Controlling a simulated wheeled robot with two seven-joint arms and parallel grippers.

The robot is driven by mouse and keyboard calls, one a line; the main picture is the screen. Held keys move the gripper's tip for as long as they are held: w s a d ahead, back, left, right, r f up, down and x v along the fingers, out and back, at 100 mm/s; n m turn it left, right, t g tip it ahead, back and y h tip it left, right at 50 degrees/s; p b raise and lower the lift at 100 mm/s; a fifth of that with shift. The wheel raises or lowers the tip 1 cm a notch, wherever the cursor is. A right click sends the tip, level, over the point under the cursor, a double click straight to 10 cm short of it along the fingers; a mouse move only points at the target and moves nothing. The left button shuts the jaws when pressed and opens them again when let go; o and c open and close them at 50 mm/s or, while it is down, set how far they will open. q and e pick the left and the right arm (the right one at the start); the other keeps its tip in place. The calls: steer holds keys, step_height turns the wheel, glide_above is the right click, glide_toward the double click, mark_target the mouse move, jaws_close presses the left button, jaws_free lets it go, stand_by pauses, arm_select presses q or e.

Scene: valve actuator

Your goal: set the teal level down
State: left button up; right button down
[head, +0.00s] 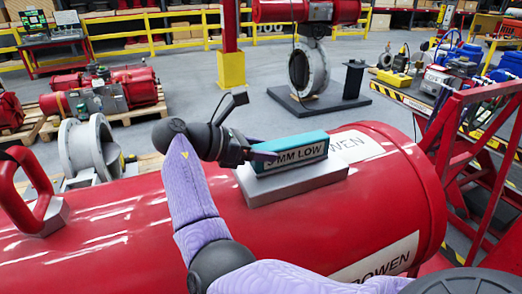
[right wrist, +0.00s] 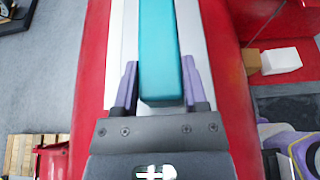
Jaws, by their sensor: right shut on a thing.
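My right gripper (head: 268,155) is shut on the near left end of the level. In the right wrist view the purple fingers (right wrist: 161,80) flank the level (right wrist: 159,45), which runs lengthwise along the grey pad (right wrist: 121,35). My left gripper is not in view.
A red handle (head: 30,190) stands on the cylinder at left. A red stair frame (head: 455,150) is close at right. Behind, a valve on a dark base plate (head: 320,108) stands on the floor. The cylinder top right of the pad is clear.

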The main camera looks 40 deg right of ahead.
steer(key=shift+c, duration=0.6)
jaws_free()
steer(key=v, duration=1.2)
steer(key=shift+r, duration=0.1)
